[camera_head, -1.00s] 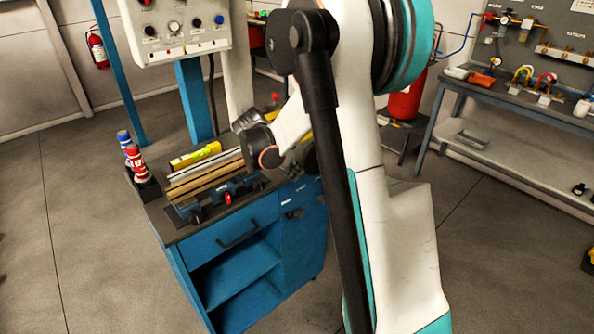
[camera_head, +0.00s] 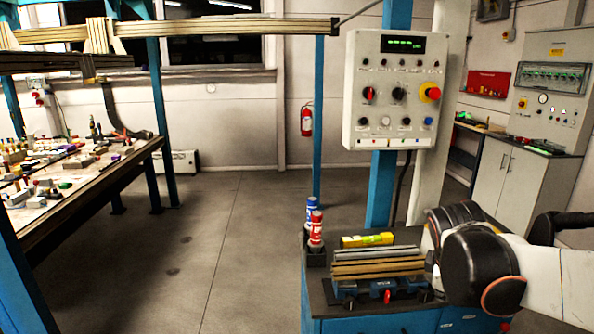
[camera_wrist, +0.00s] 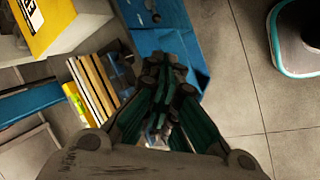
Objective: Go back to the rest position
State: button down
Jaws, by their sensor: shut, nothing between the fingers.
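My gripper (camera_wrist: 170,75) shows in the wrist view with its dark and teal fingers drawn together and nothing between them. It is above the side of the blue cabinet (camera_wrist: 195,45), beside the wooden and metal bars (camera_wrist: 95,85); I cannot tell the exact height. In the head view my arm (camera_head: 490,265) reaches in from the right, its joints covering the right part of the cabinet top. The gripper's fingers are hidden in the head view.
The blue cabinet (camera_head: 375,326) carries bars (camera_head: 375,268), a yellow level (camera_head: 367,240) and red and blue spray cans (camera_head: 315,228). A control panel (camera_head: 393,90) stands behind it. A cluttered workbench (camera_head: 85,180) is at the left. The floor (camera_head: 215,235) between is clear.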

jog(key=s+a+r+m+t+y, duration=0.1)
jog(key=s+a+m+t+y, duration=0.2)
jog(key=s+a+m, duration=0.7)
jog(key=s+a, duration=0.2)
jog(key=s, duration=0.2)
jog(key=shift+s+a+r+m+y, duration=0.15)
jog(key=shift+s+m+y, duration=0.1)
jog(key=shift+m+y, duration=0.15)
